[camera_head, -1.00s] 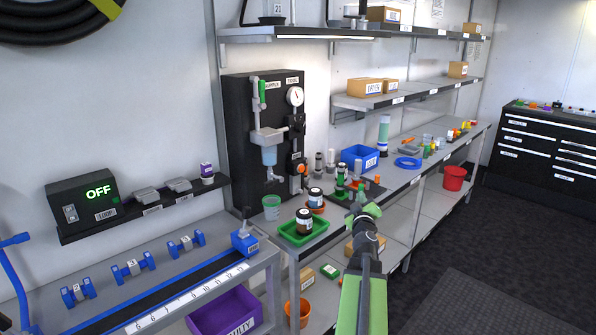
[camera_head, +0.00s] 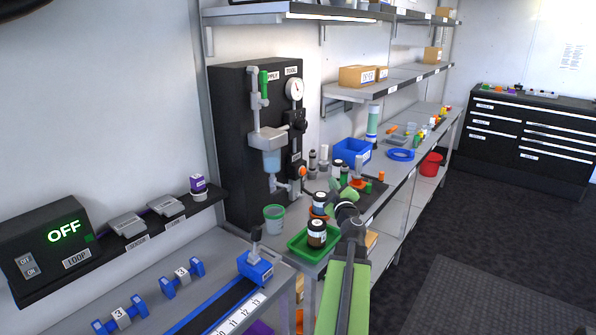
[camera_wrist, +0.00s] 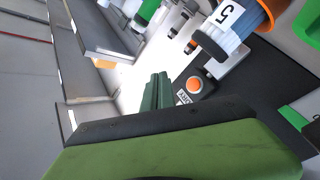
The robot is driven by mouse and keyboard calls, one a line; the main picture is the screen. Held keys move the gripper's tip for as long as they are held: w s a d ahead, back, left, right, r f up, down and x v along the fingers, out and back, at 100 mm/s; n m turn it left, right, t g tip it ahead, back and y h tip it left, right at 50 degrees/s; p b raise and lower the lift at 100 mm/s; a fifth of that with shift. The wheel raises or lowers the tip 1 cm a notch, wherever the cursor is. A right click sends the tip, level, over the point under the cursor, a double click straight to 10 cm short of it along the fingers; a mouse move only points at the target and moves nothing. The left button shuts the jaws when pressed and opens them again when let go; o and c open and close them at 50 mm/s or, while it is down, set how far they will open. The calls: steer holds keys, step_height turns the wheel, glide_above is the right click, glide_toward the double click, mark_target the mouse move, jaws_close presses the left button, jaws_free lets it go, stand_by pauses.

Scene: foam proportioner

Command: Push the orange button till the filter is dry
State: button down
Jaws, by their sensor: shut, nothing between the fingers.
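An orange button (camera_wrist: 195,84) sits on a black base with a small label in the wrist view. In the head view, an orange spot on the black plate (camera_head: 381,176) on the bench appears to be this button. My gripper (camera_wrist: 157,88) is shut and empty; its dark green fingers are left of the button and apart from it in the picture. In the head view my gripper (camera_head: 344,184) is over the bench, close to the plate. A blue and white cylinder (camera_wrist: 222,38) marked 5, with an orange part, stands beside the button; I cannot tell whether it is the filter.
A green tray (camera_head: 299,248) with a dark jar lies nearer me. A black panel (camera_head: 232,120) with a gauge and a blue-tinted bowl stands behind left. A blue bin (camera_head: 351,149) and blue ring (camera_head: 401,155) lie further along the bench. Open floor is at right.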

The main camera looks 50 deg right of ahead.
mark_target(303, 171)
steer(key=shift+w, duration=0.1)
steer(key=w, duration=0.8)
steer(key=shift+w, duration=0.35)
stand_by(0.3)
stand_by(1.5)
steer(key=shift+w, duration=0.4)
steer(key=shift+w, duration=0.45)
stand_by(0.5)
steer(key=shift+s, duration=0.85)
steer(key=shift+s, duration=0.1)
